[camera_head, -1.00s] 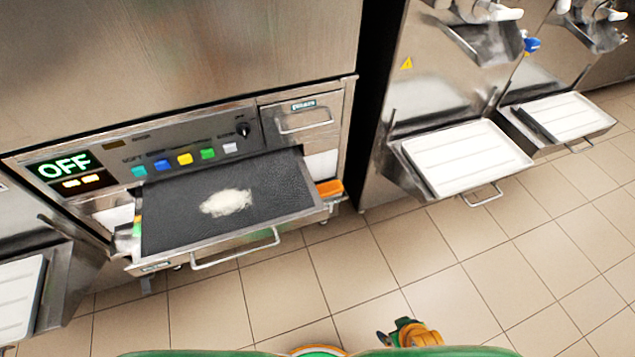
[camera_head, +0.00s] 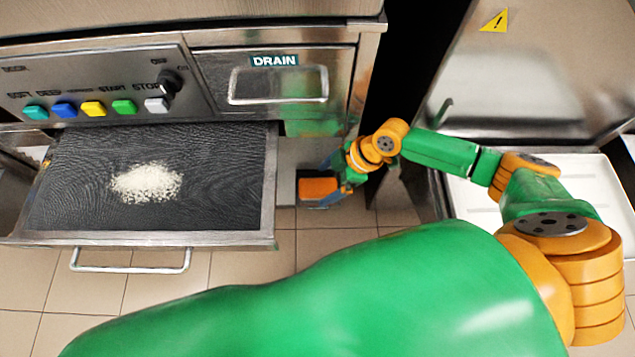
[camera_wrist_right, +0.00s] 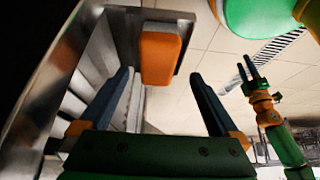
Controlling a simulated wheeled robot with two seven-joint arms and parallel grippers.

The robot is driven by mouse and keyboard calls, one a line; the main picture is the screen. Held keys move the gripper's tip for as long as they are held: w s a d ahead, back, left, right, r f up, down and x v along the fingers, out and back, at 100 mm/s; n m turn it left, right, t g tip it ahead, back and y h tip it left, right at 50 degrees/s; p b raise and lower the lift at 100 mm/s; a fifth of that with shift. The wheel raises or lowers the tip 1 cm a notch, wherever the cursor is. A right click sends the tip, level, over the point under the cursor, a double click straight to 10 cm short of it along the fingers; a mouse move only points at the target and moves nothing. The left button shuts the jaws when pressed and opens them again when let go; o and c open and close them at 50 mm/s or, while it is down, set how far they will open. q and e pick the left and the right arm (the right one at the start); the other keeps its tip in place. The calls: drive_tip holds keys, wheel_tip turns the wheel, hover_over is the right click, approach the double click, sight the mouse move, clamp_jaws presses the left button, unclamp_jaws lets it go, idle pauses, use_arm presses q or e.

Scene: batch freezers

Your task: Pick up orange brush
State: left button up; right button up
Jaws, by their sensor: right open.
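The orange brush (camera_head: 318,187) sits beside the right end of the pulled-out drawer, below the drain compartment. It also shows in the right wrist view (camera_wrist_right: 160,58) as an orange block at a metal ledge. My right gripper (camera_head: 333,181) is at the brush in the head view, its fingers partly hidden. In the right wrist view my right gripper (camera_wrist_right: 160,100) is open, with one finger on either side and the brush ahead of the gap; I see no contact. My left gripper (camera_wrist_right: 247,69) shows at the right of that view, its two fingers apart and empty.
The drawer (camera_head: 267,190) holds a pale heap (camera_head: 146,182) on its dark surface. Its handle (camera_head: 130,267) sticks out in front. The drain compartment (camera_head: 280,85) is above the brush. A white tray (camera_head: 615,180) lies right, partly behind my arm.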

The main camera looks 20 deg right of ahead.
sight(319, 186)
drive_tip(key=x, duration=0.1)
drive_tip(key=b+x, duration=0.1)
drive_tip(key=x, duration=0.1)
drive_tip(key=shift+w+a+f, duration=0.1)
drive_tip(key=shift+w+f, duration=0.15)
drive_tip(key=shift+f, duration=0.05)
drive_tip(key=shift+a+f, duration=0.1)
drive_tip(key=shift+f, duration=0.1)
drive_tip(key=c, duration=1.5)
wheel_tip(319, 186, up, 10)
drive_tip(key=p, duration=0.3)
drive_tip(key=shift+r, duration=0.1)
